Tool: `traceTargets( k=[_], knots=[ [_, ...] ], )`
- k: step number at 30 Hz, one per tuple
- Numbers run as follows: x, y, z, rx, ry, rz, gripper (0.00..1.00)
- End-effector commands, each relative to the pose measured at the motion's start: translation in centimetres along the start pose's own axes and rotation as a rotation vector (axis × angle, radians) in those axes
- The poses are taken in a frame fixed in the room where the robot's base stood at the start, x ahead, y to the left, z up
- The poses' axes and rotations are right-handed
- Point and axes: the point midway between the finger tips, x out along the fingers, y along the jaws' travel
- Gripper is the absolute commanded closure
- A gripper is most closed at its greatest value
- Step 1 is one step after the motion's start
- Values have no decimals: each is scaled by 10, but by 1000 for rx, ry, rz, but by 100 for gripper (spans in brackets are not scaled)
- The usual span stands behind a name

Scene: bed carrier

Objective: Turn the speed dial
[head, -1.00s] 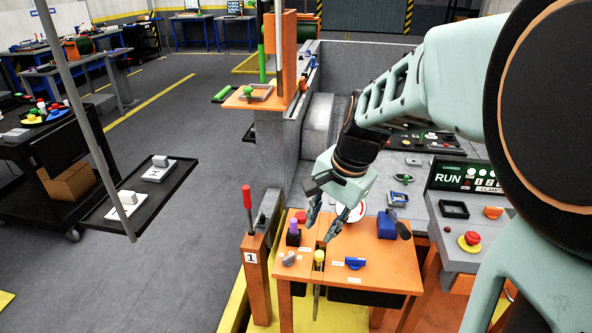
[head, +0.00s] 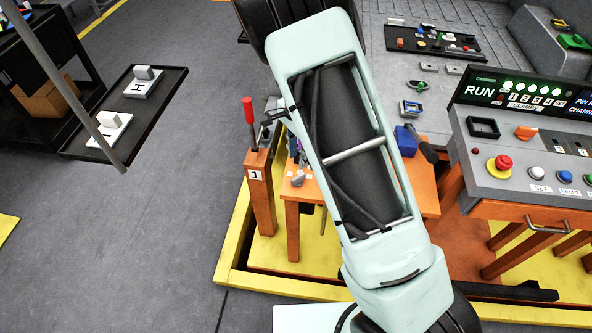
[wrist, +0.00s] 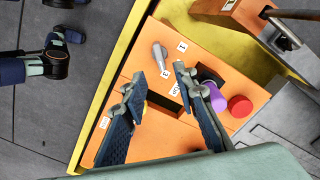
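A grey pointer knob with small number labels beside it, which looks like the speed dial (wrist: 160,56), is on the orange table (wrist: 146,104) in the wrist view. In the head view the dial (head: 298,181) shows near the table's left front corner, beside my arm. My gripper (wrist: 158,80) is open and empty, its two dark fingers apart above the table. The dial appears just beyond the fingertips, between their lines. In the head view my arm hides most of the gripper and much of the table top.
A red-handled lever on an orange post (head: 260,180) stands left of the table. The control panel (head: 535,155) is at right. Open floor lies left.

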Motion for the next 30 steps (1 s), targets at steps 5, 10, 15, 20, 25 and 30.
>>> traceTargets(
  k=[5,10,15,20,25,30],
  knots=[
    [37,2,0,0,0,6,73],
    [66,2,0,0,1,3,73],
    [84,1,-1,-2,2,2,73],
    [90,1,0,-1,1,0,73],
    [90,1,0,-1,1,0,73],
    [90,1,0,-2,1,0,86]
  ],
)
